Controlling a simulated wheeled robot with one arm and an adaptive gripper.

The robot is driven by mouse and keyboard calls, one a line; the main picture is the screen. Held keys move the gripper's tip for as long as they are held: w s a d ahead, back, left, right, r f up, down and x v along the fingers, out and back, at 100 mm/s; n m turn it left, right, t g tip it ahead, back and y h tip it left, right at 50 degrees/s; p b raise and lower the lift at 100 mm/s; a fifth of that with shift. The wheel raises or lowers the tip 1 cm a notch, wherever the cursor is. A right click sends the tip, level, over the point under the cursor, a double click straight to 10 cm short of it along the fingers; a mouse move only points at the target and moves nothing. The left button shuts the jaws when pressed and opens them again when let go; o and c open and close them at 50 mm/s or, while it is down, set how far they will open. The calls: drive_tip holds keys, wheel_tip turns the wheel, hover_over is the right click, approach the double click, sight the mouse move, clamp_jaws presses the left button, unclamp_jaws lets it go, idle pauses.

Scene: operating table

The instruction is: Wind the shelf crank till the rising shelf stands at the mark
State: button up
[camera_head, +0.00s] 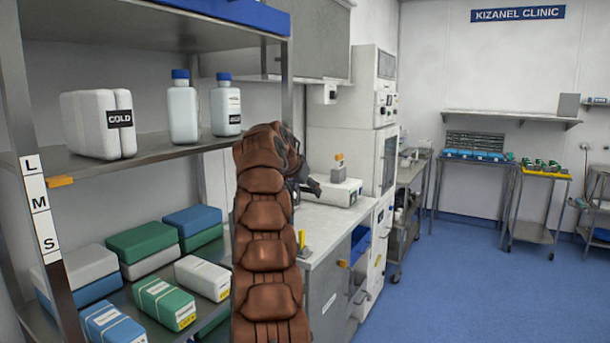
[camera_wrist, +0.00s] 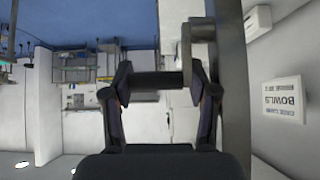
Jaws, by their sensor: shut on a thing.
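The rising shelf (camera_head: 150,146) is the middle board of the metal rack at left. It bears a white box labelled COLD and two blue-capped bottles. An orange pointer (camera_head: 60,181) on its front edge is about level with the border between L and M on the white letter strip (camera_head: 41,210), which reads L, M, S downward. My gripper (camera_head: 300,172) is beside the rack's right post, partly hidden by my brown-covered arm. In the wrist view my gripper (camera_wrist: 158,82) is shut on the dark crank handle (camera_wrist: 158,79). A grey metal crank arm (camera_wrist: 187,38) joins it near the post.
Green, blue and white packs (camera_head: 165,300) fill the lower shelf. A blue-edged top shelf (camera_head: 235,14) is overhead. A counter (camera_head: 318,232) with a white box stands right of the rack. Blue floor (camera_head: 460,290) is free at right. A BOWLS sign (camera_wrist: 283,100) shows in the wrist view.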

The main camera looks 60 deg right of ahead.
drive_tip(key=s+d+y+p, duration=0.1)
drive_tip(key=p, duration=0.2)
drive_tip(key=shift+r, duration=0.2)
drive_tip(key=shift+d+p, duration=0.1)
drive_tip(key=shift+p, duration=0.75)
drive_tip(key=shift+f+y+p, duration=0.45)
drive_tip(key=shift+y+p, duration=0.05)
drive_tip(key=shift+p, duration=0.1)
drive_tip(key=o, duration=1)
drive_tip(key=shift+s+d+r, duration=0.1)
drive_tip(key=shift+w+r, duration=0.25)
drive_tip(key=shift+r, duration=0.05)
drive_tip(key=b, duration=0.2)
drive_tip(key=h+b, duration=0.1)
drive_tip(key=b, duration=0.2)
drive_tip(key=shift+w+a+f+h+b, duration=0.1)
drive_tip(key=shift+a+f+h+b, duration=0.15)
drive_tip(key=shift+h+b, duration=0.1)
